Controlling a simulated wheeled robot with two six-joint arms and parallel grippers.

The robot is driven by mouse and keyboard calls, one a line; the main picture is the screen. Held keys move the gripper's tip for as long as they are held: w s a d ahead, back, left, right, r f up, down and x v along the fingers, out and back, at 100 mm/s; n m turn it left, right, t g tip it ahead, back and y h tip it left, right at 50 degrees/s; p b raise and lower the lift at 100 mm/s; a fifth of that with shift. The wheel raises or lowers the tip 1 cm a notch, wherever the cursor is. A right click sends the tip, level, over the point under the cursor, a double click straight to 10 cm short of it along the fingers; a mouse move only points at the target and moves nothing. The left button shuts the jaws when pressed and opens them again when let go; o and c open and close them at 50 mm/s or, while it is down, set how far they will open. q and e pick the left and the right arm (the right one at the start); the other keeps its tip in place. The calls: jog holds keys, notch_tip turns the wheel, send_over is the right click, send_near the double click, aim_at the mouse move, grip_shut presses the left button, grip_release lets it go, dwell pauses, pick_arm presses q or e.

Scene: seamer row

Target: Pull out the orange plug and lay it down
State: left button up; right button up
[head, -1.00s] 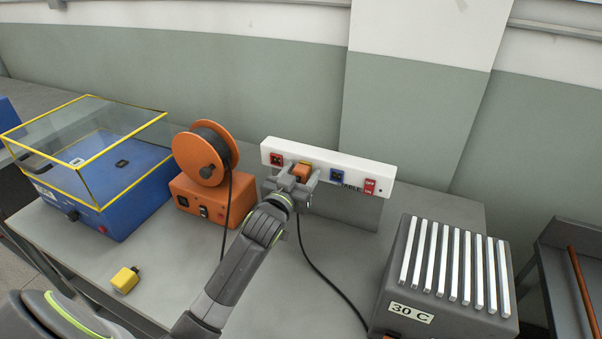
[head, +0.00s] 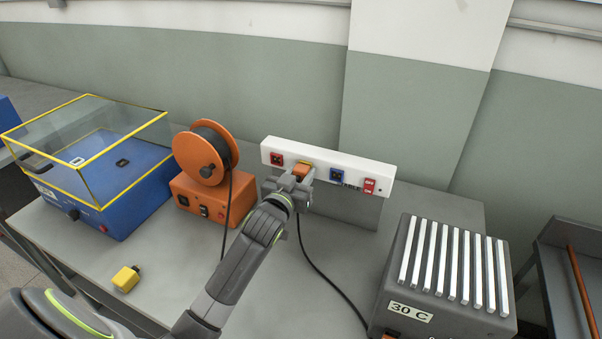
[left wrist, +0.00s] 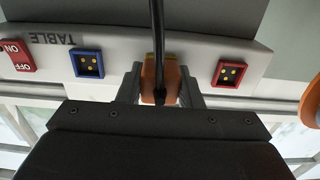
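The orange plug (head: 301,170) is at the yellow-rimmed socket (head: 306,163) of the white power strip (head: 376,170), with its black cable hanging down. My left gripper (head: 298,178) has one finger on each side of the plug and is shut on it. In the left wrist view the orange plug (left wrist: 160,84) sits between the two grey fingers, with the cable crossing in front of it. The plug still appears seated in the socket; its contact face is hidden. My right gripper is not in view.
The strip has a red socket (head: 277,159), a blue socket (head: 337,176) and a red switch (head: 369,186). An orange reel unit (head: 196,190) stands left. A yellow plug (head: 126,279) lies near the front edge. A grey ribbed unit (head: 405,290) stands right. Bare table (head: 270,285) lies between.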

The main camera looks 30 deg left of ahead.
aim_at(299, 177)
pick_arm(q)
grip_shut()
jog(key=shift+s, duration=0.1)
jog(key=shift+s+p, duration=0.25)
jog(key=shift+p, duration=0.1)
jog(key=shift+s+d+r+p, duration=0.15)
jog(key=shift+s+p, duration=0.15)
jog(key=shift+s, duration=0.85)
jog(key=shift+s+p, duration=0.95)
jog(key=shift+s, duration=0.5)
